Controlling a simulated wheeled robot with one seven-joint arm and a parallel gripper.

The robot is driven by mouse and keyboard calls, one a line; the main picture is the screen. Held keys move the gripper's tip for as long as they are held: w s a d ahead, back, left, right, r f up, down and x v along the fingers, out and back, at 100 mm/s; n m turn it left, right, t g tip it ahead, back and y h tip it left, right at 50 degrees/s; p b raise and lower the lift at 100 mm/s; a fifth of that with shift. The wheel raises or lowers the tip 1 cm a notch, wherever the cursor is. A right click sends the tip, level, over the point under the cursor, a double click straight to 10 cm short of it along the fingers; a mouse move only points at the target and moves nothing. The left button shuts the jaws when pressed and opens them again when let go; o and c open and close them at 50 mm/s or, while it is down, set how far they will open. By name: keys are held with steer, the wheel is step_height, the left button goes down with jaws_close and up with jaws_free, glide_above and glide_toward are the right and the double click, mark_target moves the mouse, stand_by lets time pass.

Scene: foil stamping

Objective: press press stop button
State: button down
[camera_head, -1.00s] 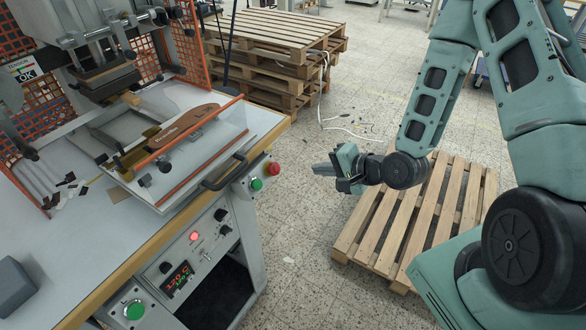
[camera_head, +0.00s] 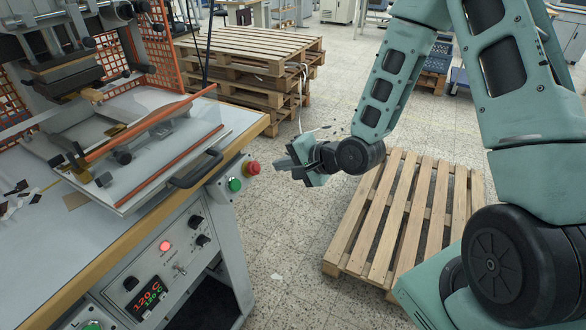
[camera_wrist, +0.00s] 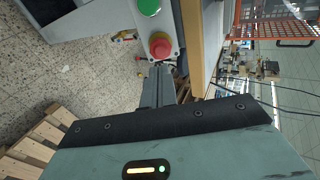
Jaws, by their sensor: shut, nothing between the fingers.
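The red stop button (camera_head: 253,168) is a round mushroom head on the grey box at the press's front right corner. It also shows in the wrist view (camera_wrist: 160,45), just beyond my fingertips. A green button (camera_head: 235,184) sits beside it, also visible in the wrist view (camera_wrist: 149,6). My gripper (camera_head: 278,163) is shut and empty, just right of the red button at about its height. A small gap shows between them in the head view. In the wrist view the shut fingers (camera_wrist: 157,72) point at the button's lower edge.
The press table (camera_head: 100,240) carries a dark handle (camera_head: 195,170) and an orange-edged guard near the buttons. A control panel (camera_head: 160,265) with a lit red lamp is below. A wooden pallet (camera_head: 400,215) lies under my arm; stacked pallets (camera_head: 250,45) stand behind. Floor between is clear.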

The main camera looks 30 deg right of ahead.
mark_target(256, 168)
steer(key=p+x, duration=0.1)
steer(key=x, duration=0.5)
steer(key=shift+w, duration=0.1)
steer(key=shift+w+a+f, duration=0.15)
steer(key=shift+w+f, duration=0.05)
steer(key=shift+b+x, duration=0.45)
steer(key=shift+x, duration=0.4)
steer(key=shift+s, duration=0.1)
steer(key=shift+a, duration=0.1)
